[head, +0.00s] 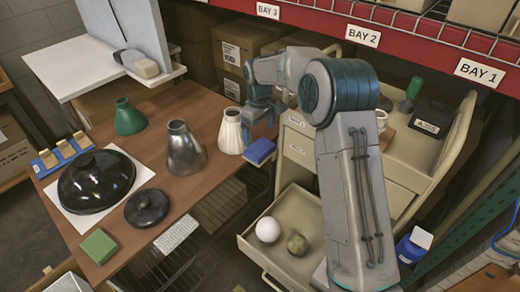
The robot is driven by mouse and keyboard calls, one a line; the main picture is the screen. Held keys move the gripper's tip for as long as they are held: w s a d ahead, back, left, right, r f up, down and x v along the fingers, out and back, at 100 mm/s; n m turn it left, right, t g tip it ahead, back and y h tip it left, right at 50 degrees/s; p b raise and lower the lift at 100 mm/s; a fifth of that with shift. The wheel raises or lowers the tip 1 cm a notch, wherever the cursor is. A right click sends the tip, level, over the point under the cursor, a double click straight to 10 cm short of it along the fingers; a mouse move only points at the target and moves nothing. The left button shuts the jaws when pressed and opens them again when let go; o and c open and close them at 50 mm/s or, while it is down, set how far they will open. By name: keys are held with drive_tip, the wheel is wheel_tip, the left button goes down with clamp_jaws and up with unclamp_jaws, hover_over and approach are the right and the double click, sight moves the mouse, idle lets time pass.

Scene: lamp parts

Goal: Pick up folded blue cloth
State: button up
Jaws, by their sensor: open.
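The folded blue cloth (260,151) shows in the head view as a small, thick blue block at the right edge of the brown table, beside a cream ribbed vase-shaped part. My gripper (259,128) is just above and behind the cloth, pointing down, with its jaws open. The fingertips are small and partly hidden, so I cannot tell whether they touch the cloth.
The cream ribbed part (231,131) stands close left of my gripper. A grey metal shade (185,149), a green shade (129,117), a black dome (96,181) and a black disc (146,208) occupy the table (191,189). An open drawer (287,268) holds two balls.

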sight(260, 147)
drive_tip(key=shift+w+d+f+p, duration=0.1)
drive_tip(key=shift+f+p, duration=0.1)
drive_tip(key=shift+f, duration=1.55)
drive_tip(key=shift+d+f+p, duration=0.1)
drive_tip(key=shift+f+p, duration=0.1)
drive_tip(key=shift+f, duration=1.5)
drive_tip(key=c, duration=0.7)
